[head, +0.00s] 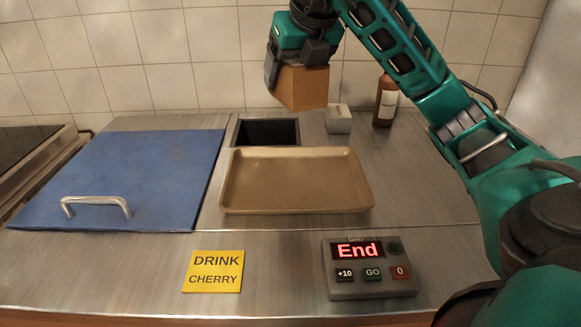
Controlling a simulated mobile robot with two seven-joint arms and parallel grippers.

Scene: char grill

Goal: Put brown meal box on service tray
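The brown meal box (302,87) is held up in the air near the tiled back wall, tilted slightly. My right gripper (298,62), on the arm coming in from the right, is around the top of the box; its fingers are partly hidden by the box and the gripper body. The tan service tray (297,210) lies flat and empty on the steel counter, below and in front of the box. The box is apart from the tray. My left gripper is not in view.
A dark recessed bin (267,132) lies behind the tray. A small grey block (338,119) and a brown bottle (386,100) stand at the back right. A blue lid with a handle (130,180) is left. A yellow drink card (213,271) and timer (368,268) are in front.

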